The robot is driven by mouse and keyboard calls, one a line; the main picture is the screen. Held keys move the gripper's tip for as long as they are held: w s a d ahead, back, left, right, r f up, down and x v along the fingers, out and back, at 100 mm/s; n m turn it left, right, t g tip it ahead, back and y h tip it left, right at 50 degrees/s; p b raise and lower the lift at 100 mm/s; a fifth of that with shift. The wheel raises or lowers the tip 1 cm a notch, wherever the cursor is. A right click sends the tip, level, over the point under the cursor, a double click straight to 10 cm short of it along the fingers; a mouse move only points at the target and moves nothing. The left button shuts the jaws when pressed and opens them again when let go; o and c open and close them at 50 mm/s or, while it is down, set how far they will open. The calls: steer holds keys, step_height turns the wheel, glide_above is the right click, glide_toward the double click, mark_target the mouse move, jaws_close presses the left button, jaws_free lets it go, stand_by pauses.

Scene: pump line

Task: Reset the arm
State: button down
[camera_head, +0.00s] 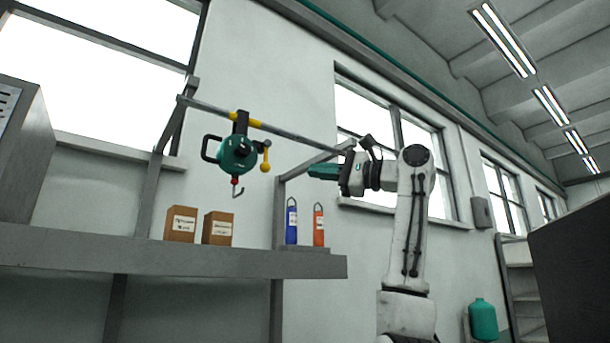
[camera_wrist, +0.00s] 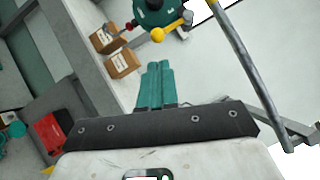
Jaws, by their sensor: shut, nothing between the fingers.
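My arm stands raised at the right of the shelf in the head view, bent at the elbow, with its forearm pointing left. My gripper (camera_head: 324,172) has green fingers and is near the right end of the overhead rail, above the blue and orange bottles. In the wrist view the two green fingers of my gripper (camera_wrist: 157,84) lie side by side, shut, with nothing between them.
A green hoist (camera_head: 238,156) with a hook hangs from the rail (camera_head: 290,135). Two cardboard boxes (camera_head: 180,224) (camera_head: 217,229), a blue bottle (camera_head: 291,226) and an orange bottle (camera_head: 318,228) stand on the shelf (camera_head: 150,256). A green tank (camera_head: 483,320) stands lower right.

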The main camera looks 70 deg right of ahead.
steer(key=shift+b+v, duration=0.35)
steer(key=shift+v, duration=1.55)
